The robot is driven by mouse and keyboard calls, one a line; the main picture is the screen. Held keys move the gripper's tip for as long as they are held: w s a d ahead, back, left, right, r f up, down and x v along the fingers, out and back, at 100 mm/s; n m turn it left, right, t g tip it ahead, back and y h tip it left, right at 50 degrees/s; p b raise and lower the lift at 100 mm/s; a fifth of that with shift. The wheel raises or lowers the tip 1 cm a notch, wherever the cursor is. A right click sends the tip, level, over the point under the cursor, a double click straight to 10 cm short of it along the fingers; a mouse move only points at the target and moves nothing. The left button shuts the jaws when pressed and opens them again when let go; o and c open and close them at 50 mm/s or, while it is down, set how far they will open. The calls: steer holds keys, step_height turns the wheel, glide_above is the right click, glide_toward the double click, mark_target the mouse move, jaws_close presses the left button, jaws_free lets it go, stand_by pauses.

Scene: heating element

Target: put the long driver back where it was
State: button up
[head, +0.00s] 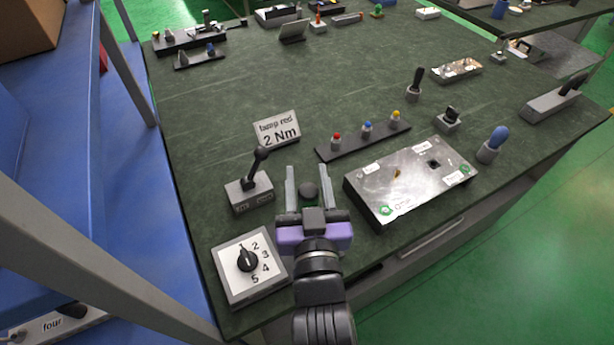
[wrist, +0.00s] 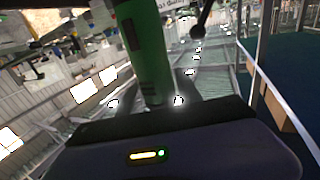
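My gripper (head: 308,178) is over the near part of the green table, with its two fingers to either side of a thick upright cylinder. Its dark round end (head: 308,191) shows from above in the head view. In the wrist view it is a long green cylinder (wrist: 150,55) with a dark band, close between both fingers; I take it to be the long driver. The fingers appear shut on it. Its lower part is hidden in the head view. A blue-handled tool (head: 497,138) and a black-handled tool (head: 415,82) stand in grey holders to the right.
A metal box with a plate (head: 410,183) stands right of my gripper. A lever box (head: 249,190) and a numbered dial (head: 248,265) stand left. Behind are a "2 Nm" sign (head: 277,130) and a strip with coloured knobs (head: 365,138). The table's middle back is clear.

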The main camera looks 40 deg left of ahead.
steer(key=shift+o, duration=0.6)
steer(key=shift+r, duration=0.2)
steer(key=b+v, duration=0.2)
steer(key=v, duration=1)
